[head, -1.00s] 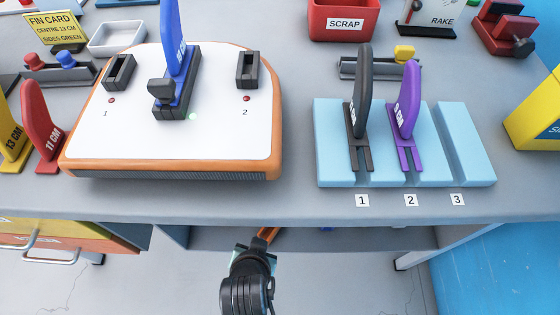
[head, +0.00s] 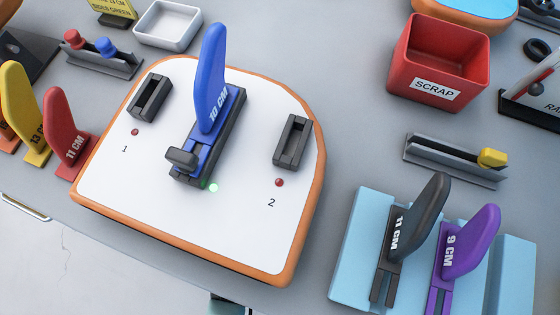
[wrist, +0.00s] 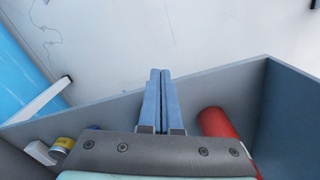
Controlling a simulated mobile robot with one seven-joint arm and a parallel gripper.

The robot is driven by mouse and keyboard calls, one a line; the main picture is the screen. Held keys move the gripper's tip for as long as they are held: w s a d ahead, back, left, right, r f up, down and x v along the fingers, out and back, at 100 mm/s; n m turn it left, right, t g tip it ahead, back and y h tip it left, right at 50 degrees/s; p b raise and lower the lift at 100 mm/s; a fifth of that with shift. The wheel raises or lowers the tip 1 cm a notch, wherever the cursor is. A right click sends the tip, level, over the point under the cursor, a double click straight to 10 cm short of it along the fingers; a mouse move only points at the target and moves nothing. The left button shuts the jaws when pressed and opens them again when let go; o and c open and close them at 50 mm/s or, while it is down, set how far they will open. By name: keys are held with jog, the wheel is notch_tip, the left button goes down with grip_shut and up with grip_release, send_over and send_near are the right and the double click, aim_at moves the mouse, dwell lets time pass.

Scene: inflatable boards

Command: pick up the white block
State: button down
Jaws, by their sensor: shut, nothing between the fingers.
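I cannot make out a clear white block in the head view. In the wrist view a small pale piece (wrist: 40,152) lies at the lower left in a grey shelf space; it is partly hidden, and I cannot tell whether it is the white block. My gripper (wrist: 160,73) shows in the wrist view with its two blue fingers together and nothing between them. It points over the shelf's edge toward the floor, to the right of the pale piece. The fingers do not show in the head view.
The shelf wall (wrist: 285,110) stands right of my gripper, with a red cylinder (wrist: 218,125) close by. A yellow-ended can (wrist: 62,144) lies left. On the bench are a white board (head: 120,185) with orange rim, a red scrap bin (head: 425,70) and a light-blue rack (head: 355,255).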

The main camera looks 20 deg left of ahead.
jog(key=w+d+b, duration=0.1)
jog(key=w+d, duration=0.1)
jog(key=w, duration=0.4)
jog(key=w+d+b, duration=0.1)
jog(key=w+d, duration=0.2)
jog(key=w, duration=0.3)
jog(key=w+d+b, duration=0.2)
jog(key=w+d, duration=0.1)
jog(key=w, duration=0.4)
jog(key=shift+f, duration=0.1)
notch_tip(320, 180, down, 5)
jog(key=shift+w+f+b, duration=0.1)
jog(key=shift+b, duration=1.1)
jog(key=shift+s+a+r, duration=0.15)
jog(key=shift+s+r, duration=0.05)
jog(key=shift+s, duration=0.3)
jog(key=shift+s, duration=0.1)
jog(key=s+p, duration=0.1)
jog(key=s+a+p, duration=0.1)
jog(key=s+p, duration=0.1)
jog(key=s+a+p, duration=0.1)
jog(key=s+p, duration=0.1)
jog(key=shift+a+r, duration=0.1)
jog(key=shift+r, duration=0.1)
jog(key=shift+s+a+f, duration=0.15)
jog(key=shift+s+f, duration=0.05)
jog(key=shift+s, duration=0.05)
jog(key=shift+w, duration=0.1)
